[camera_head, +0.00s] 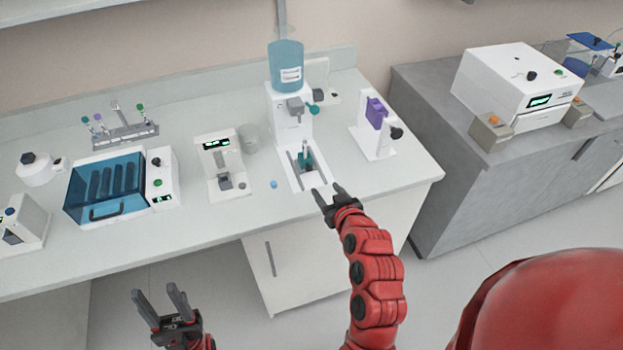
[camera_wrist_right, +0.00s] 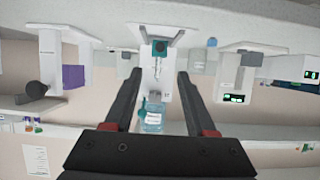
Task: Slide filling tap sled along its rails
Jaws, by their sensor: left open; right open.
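The filling station (camera_head: 291,115) is a white column with a blue bottle (camera_head: 286,66) on top and a grey tap block with a teal knob. At its foot a teal sled (camera_head: 308,160) sits between two rails on a white base (camera_head: 312,182); something clear and slim stands on it. The sled also shows in the right wrist view (camera_wrist_right: 160,47). My right gripper (camera_head: 327,190) is open and empty, near the front end of the rails and apart from the sled. In its wrist view the sled lies beyond the fingertips (camera_wrist_right: 160,74). My left gripper (camera_head: 155,290) is open and empty, low in front of the bench.
A blue-lidded box (camera_head: 105,187) stands further left. The front strip of bench is mostly clear.

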